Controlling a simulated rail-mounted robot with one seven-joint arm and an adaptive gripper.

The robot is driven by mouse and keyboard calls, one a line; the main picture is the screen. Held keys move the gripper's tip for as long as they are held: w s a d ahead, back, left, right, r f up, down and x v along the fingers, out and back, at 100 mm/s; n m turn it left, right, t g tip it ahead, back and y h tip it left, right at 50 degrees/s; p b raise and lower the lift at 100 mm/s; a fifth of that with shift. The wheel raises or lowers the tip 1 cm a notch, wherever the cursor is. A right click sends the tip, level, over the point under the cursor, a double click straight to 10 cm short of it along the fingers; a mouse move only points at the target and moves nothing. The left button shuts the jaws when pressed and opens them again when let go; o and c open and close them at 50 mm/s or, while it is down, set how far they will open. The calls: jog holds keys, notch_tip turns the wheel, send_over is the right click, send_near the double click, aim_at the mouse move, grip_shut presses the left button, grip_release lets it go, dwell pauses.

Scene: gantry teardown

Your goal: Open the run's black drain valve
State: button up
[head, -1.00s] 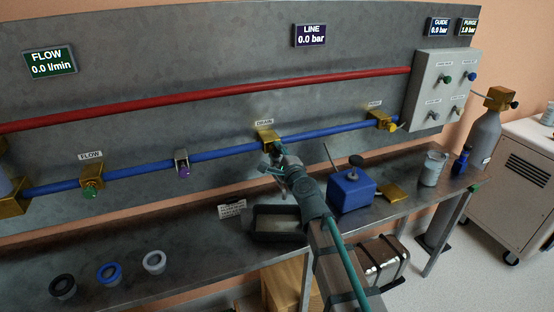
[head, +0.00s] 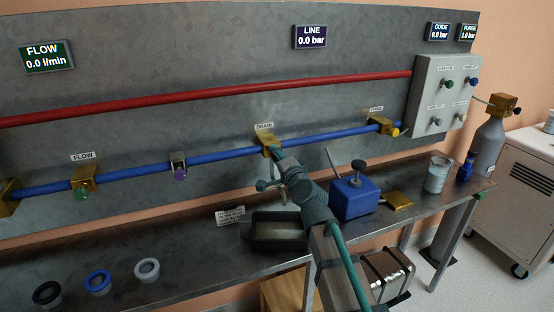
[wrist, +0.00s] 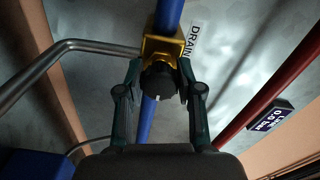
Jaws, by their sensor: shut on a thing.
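The drain valve is a brass block (head: 268,142) on the blue pipe, under the DRAIN label (head: 264,126). In the wrist view the brass body (wrist: 165,47) carries a round black knob (wrist: 158,84) with a pale mark on its rim. My gripper (wrist: 160,72) has one finger on each side of the knob and is shut on it. In the head view my gripper (head: 279,153) is at the valve and hides the knob. The LINE display (head: 310,36) reads 0.0 bar and the FLOW display (head: 47,56) reads 0.0 l/min.
A dark tray (head: 262,243) is on the bench below the valve. A blue box with a lever (head: 352,198) stands to its right. A bent metal tube (wrist: 70,48) passes left of the gripper. A red pipe (head: 200,98) runs above the blue one.

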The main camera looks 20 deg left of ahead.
dwell(0.3)
jog(key=o, duration=1.2)
jog(key=shift+c, duration=0.2)
jog(key=shift+d, duration=0.1)
jog(key=v, duration=1.2)
